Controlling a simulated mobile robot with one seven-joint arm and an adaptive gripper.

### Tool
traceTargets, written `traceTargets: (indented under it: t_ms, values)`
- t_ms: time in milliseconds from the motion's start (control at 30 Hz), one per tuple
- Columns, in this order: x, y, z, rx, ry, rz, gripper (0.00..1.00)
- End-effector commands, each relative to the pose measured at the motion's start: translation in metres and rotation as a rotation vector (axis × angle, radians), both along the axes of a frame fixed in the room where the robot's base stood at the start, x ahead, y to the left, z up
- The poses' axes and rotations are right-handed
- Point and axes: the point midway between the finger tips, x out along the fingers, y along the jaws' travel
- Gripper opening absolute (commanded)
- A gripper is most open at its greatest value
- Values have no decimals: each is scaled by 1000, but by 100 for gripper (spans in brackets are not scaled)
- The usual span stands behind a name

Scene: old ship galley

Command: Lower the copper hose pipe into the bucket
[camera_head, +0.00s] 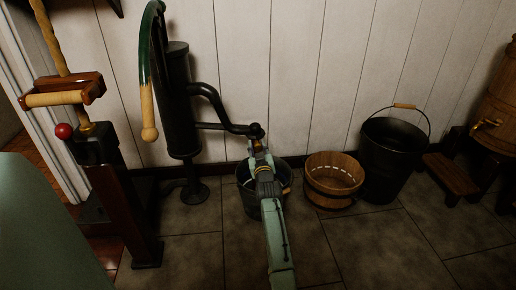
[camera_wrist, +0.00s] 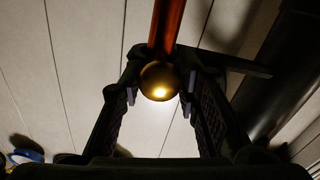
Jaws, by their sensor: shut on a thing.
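My gripper (camera_head: 257,143) is at the end of the black pump's spout, above a dark metal bucket (camera_head: 243,190). In the wrist view my gripper (camera_wrist: 162,88) has its two fingers closed on a round brass end (camera_wrist: 160,82) of a copper-red pipe (camera_wrist: 167,27). The pipe runs away from the fingers toward the top of that view. In the head view the pipe is hidden or too small to make out. My arm covers part of the metal bucket, which stands on the floor below the spout.
The black hand pump (camera_head: 178,105) with a curved handle stands at left. A wooden tub (camera_head: 334,182) and a larger black bucket (camera_head: 394,158) stand to the right. A brown keg (camera_head: 497,90) with a tap is at far right. Tiled floor in front is clear.

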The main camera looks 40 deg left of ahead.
Motion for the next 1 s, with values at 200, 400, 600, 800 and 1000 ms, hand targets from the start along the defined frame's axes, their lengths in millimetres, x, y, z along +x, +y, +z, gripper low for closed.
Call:
traceTargets:
  t_ms: [200,400,600,800,1000]
  values:
    - [0,0,-5,-8,6,-1,43]
    - [0,0,-4,-6,4,0,51]
    - [0,0,-2,-5,3,0,51]
    - [0,0,20,-3,0,1,51]
    - [0,0,60,-2,1,0,51]
